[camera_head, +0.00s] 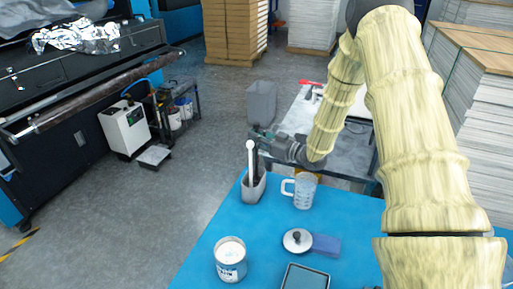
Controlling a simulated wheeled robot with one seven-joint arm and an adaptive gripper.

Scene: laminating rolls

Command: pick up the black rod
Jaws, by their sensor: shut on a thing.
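My gripper (262,138) is at the upper centre, above the grey holder (254,190) at the blue table's far left corner. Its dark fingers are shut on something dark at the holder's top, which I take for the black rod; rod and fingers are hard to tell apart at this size. A pale rod with a rounded top (251,163) stands upright in the holder, just in front of the fingers. Whether the dark rod's lower end is still inside the holder is hidden.
On the blue table (205,255) are a clear measuring jug (304,192) close to the holder, a lidded metal dish (297,240), a blue block (327,245), a white can (230,262) and a dark tray (305,279). A grey bin (262,102) stands behind.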

